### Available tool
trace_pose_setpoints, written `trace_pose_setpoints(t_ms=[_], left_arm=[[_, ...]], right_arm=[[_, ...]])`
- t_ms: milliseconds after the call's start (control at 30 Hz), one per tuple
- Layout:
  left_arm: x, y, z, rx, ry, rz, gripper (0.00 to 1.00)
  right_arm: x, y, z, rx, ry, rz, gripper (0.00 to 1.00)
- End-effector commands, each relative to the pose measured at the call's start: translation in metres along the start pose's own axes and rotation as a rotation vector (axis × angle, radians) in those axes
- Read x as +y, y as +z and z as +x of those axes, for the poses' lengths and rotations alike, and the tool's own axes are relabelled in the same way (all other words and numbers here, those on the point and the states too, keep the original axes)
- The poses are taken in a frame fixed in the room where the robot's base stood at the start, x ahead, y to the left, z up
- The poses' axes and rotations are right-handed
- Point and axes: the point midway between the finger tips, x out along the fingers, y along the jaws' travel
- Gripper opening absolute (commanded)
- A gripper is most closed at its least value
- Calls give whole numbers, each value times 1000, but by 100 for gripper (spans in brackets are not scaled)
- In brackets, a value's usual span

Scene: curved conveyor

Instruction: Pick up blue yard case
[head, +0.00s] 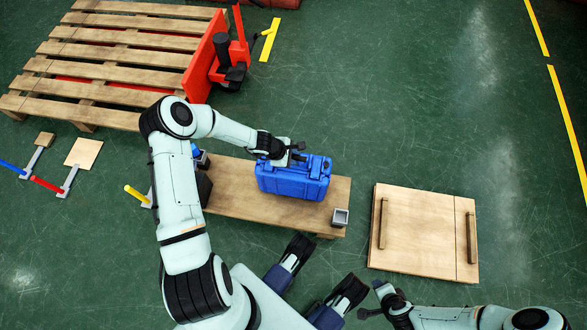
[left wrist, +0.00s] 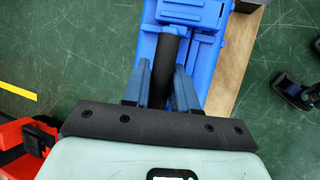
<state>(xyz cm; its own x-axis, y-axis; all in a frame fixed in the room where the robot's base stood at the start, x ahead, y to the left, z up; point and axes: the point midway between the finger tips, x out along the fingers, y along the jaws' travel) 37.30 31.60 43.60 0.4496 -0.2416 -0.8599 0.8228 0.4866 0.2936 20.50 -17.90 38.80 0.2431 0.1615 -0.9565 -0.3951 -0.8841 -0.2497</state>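The blue yard case (head: 292,182) is a hard-shell case on a low wooden table (head: 233,190). My left gripper (head: 290,158) is at the top of the case, reaching it from the upper left. In the left wrist view the case (left wrist: 192,14) has a dark cylindrical handle (left wrist: 166,60). The two fingers of my left gripper (left wrist: 160,84) lie on either side of this handle, close to it. Whether they press on it I cannot tell. My right gripper (head: 370,300) is open and empty at the bottom, well away from the case.
A small grey square container (head: 340,217) stands at the table's right end. A wooden board with two bars (head: 420,230) lies to the right. A wooden pallet (head: 110,50) and red pallet jack (head: 210,60) are at the upper left. The floor at right is clear.

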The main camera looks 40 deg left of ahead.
Motion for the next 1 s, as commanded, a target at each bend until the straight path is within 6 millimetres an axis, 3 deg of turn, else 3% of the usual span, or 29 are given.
trace_pose_setpoints(t_ms=[33, 67, 1000], left_arm=[[0, 0, 0, 0, 0, 0, 7], [0, 0, 0, 0, 0, 0, 0], [-1, 0, 0, -2, -2, -5, 0]], right_arm=[[0, 0, 0, 0, 0, 0, 51], [0, 0, 0, 0, 0, 0, 51], [0, 0, 0, 0, 0, 0, 51]])
